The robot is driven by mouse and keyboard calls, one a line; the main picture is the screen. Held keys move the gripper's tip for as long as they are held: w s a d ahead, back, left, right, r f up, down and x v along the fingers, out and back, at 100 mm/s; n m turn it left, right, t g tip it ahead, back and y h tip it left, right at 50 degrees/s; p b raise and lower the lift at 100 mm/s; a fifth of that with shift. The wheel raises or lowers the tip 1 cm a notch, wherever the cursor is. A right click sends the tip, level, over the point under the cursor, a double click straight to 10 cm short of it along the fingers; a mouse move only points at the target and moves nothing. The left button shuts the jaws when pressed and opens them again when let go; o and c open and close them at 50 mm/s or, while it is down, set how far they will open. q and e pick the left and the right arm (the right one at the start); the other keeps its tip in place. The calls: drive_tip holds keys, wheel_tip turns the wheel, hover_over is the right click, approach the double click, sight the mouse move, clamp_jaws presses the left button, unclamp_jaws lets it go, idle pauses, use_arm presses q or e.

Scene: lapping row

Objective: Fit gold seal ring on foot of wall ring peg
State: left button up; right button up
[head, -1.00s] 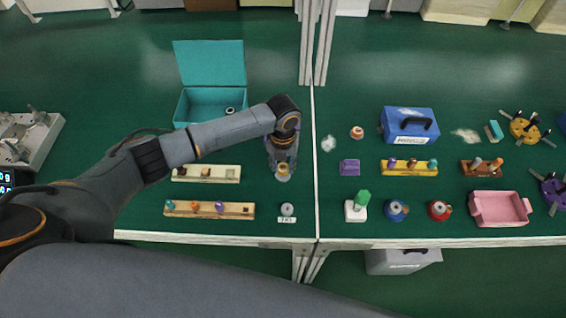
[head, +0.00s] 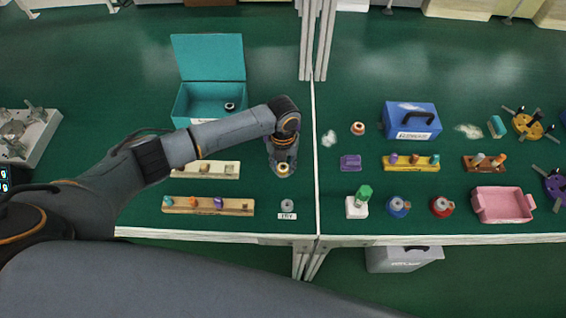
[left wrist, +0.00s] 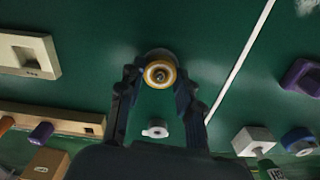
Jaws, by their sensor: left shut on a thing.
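The gold seal ring (left wrist: 160,74) is between the fingertips of my left gripper (left wrist: 158,82). The gripper is shut on it; in the head view the gripper (head: 283,164) points down and the ring (head: 283,169) shows at its tips. A grey round base (left wrist: 158,54), which looks like the foot of the wall ring peg, shows just behind the ring in the left wrist view. A small peg tip shows in the ring's hole. I cannot tell whether the ring is resting on the foot or held above it. My right gripper is not in view.
A small grey round piece (head: 287,204) stands in front of the gripper. Two peg boards (head: 238,208) (head: 227,170) lie left, an open teal box (head: 188,106) behind them. A white seam (head: 316,190) runs right of the gripper; several parts stand beyond it.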

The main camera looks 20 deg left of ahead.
use_arm(q)
drive_tip(key=o, duration=1.1)
drive_tip(key=shift+o, duration=0.2)
drive_tip(key=shift+r, duration=0.15)
wheel_tip(320, 180, up, 12)
drive_tip(key=shift+f, duration=0.2)
